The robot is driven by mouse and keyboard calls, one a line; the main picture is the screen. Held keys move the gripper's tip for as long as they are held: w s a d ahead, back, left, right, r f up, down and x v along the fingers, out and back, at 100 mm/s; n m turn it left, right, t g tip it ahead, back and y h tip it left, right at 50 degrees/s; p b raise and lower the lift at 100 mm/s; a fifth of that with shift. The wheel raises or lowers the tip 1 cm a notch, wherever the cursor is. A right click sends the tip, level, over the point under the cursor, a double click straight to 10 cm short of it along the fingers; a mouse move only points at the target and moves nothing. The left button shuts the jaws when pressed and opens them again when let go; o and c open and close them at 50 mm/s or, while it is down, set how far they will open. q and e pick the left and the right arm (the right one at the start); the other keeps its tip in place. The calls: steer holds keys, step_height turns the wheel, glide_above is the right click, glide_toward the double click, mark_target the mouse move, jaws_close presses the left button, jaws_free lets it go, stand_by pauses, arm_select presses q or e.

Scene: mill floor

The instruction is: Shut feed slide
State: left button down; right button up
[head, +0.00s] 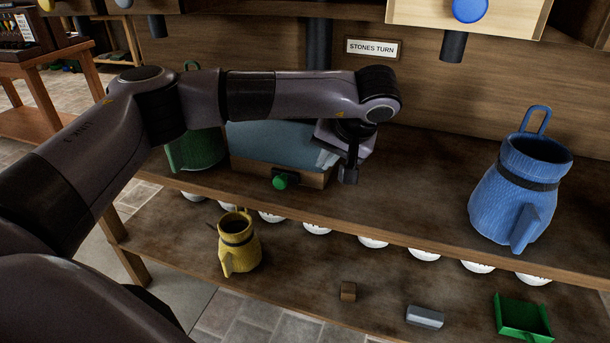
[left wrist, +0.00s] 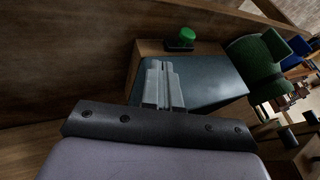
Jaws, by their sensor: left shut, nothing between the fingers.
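On the upper shelf stands a low wooden box (head: 312,180) with a slate-blue top and a green knob (head: 281,182) on its front. I take this to be the feed slide, but no label on it shows. My left arm crosses in front of part of it. My left gripper (head: 348,174) is shut and empty, pointing down by the box's right end. In the left wrist view the shut fingers (left wrist: 163,86) show before the slate-blue top (left wrist: 210,80), with the green knob (left wrist: 187,35) beyond. Contact cannot be told. My right gripper is not in view.
A green jug (head: 195,150) stands left of the box, a blue jug (head: 520,190) at right. A dark spout (head: 453,46) hangs above. The shelf between is clear.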

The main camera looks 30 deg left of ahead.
mark_target(282, 179)
arm_select(q)
steer(key=x, duration=0.9)
steer(key=shift+f, duration=0.2)
steer(key=a, duration=0.2)
steer(key=a+f, duration=0.1)
steer(key=shift+s+a+p, duration=0.1)
steer(key=shift+s+p, duration=0.2)
steer(key=shift+s+a+f, duration=0.1)
steer(key=shift+a+f, duration=0.1)
steer(key=shift+a, duration=0.25)
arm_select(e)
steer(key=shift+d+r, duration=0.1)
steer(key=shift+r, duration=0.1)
arm_select(q)
steer(key=a, duration=0.2)
steer(key=s+a+p, duration=0.1)
steer(key=a, duration=0.2)
steer(key=a+p, duration=0.1)
steer(key=a, duration=0.1)
steer(key=shift+s+a, duration=0.2)
steer(key=shift+s, duration=0.2)
steer(key=shift+a, duration=0.2)
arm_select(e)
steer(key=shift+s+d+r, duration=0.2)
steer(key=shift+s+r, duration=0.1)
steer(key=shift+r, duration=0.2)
arm_select(q)
steer(key=shift+r, duration=0.1)
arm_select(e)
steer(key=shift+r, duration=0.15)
